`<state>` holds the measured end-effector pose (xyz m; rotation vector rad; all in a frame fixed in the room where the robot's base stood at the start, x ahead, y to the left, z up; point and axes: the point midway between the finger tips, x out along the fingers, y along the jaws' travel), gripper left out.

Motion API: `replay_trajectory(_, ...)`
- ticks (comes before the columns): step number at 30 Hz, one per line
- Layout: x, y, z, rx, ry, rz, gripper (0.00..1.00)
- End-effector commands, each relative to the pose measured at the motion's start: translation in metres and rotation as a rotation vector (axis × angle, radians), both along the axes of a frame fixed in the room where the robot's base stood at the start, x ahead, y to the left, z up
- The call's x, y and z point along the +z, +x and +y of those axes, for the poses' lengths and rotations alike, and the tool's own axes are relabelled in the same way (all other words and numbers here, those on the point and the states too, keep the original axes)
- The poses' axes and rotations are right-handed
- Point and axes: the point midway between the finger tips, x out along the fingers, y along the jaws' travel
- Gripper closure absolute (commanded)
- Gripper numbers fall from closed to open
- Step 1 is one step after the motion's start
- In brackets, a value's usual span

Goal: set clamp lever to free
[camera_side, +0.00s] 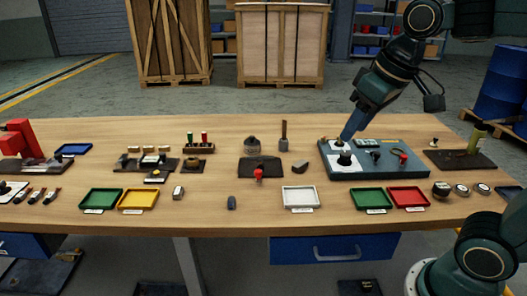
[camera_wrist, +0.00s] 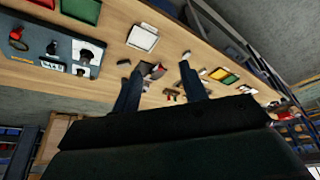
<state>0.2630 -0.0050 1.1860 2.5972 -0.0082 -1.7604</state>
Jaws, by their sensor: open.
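A red-knobbed lever (camera_side: 258,173) stands on a dark base plate (camera_side: 262,162) near the middle of the bench; I take it for the clamp lever, but its setting is too small to tell. In the wrist view the dark plate with a red part (camera_wrist: 155,70) shows beyond and between my fingertips. My gripper (camera_side: 347,134) is tilted down over the left part of the blue-grey control panel (camera_side: 375,172), well right of the lever. In the wrist view my gripper (camera_wrist: 158,66) has its two fingers wide apart, with nothing held. The side view hides the finger gap.
The panel carries a black knob (camera_side: 344,159) and a red-handled part (camera_side: 403,158), close under my arm. A white tray (camera_side: 300,207) lies in front of the panel's left. Green (camera_side: 370,209) and red (camera_side: 408,206) trays line the front edge.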

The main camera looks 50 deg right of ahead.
Motion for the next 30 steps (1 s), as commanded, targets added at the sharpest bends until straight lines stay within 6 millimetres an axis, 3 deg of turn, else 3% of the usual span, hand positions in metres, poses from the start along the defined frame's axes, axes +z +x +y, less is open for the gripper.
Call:
replay_trajectory(14, 0.006, 0.105, -0.009, -0.003, -0.002, 0.124, 0.57)
replay_trajectory(23, -0.012, 0.17, -0.017, -0.004, -0.002, 0.199, 0.57)
replay_trajectory(30, -0.038, 0.218, -0.024, -0.005, 0.001, 0.259, 0.57)
